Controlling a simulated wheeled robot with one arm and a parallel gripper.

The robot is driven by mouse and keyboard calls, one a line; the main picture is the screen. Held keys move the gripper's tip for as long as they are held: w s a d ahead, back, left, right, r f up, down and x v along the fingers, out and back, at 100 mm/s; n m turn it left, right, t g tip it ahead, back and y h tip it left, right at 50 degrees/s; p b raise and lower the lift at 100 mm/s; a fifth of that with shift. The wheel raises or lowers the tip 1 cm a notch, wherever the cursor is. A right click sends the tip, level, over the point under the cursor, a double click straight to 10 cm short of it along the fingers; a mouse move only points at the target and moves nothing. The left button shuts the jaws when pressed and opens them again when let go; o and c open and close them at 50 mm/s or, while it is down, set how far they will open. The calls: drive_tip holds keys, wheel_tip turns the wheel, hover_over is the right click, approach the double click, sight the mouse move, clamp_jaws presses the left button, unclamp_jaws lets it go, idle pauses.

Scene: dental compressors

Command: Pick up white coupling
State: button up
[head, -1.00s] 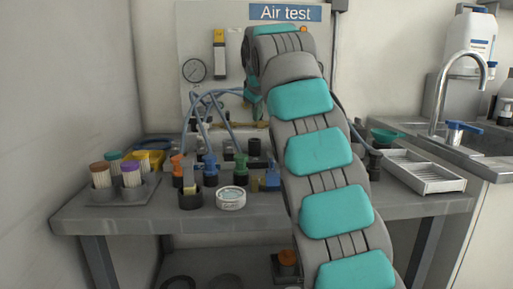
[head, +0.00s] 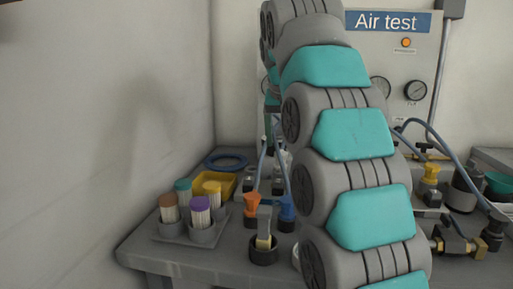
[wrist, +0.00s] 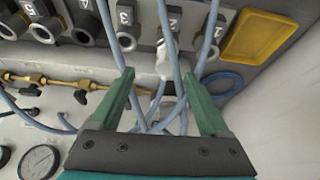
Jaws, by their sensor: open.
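In the wrist view, a white coupling (wrist: 165,62) is near the port marked 2, among blue hoses. My gripper (wrist: 158,76) is open, its two green fingers either side of the hoses. The coupling lies between and just beyond the fingertips; I cannot tell whether anything touches. In the head view, my gripper (head: 270,125) is partly hidden behind my arm, above the back of the bench. I cannot make out the coupling clearly there.
Blue hoses (wrist: 207,40) run close to the fingers. A yellow tray (wrist: 258,38) and a blue ring (wrist: 222,82) are near the wall. Brush cups (head: 200,215), an orange-topped fitting (head: 251,207) and a gauge panel (head: 388,60) are around the bench.

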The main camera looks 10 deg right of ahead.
sight(281, 153)
drive_tip(key=shift+a+m, duration=0.2)
drive_tip(key=shift+m, duration=0.1)
drive_tip(key=shift+w+d+f, duration=0.1)
drive_tip(key=shift+w+f, duration=0.05)
drive_tip(key=shift+f, duration=0.4)
drive_tip(key=shift+a+x, duration=0.2)
drive_tip(key=shift+x, duration=1.45)
drive_tip(key=shift+a+x, duration=0.2)
drive_tip(key=shift+x, duration=1.4)
drive_tip(key=shift+w, duration=0.2)
clamp_jaws()
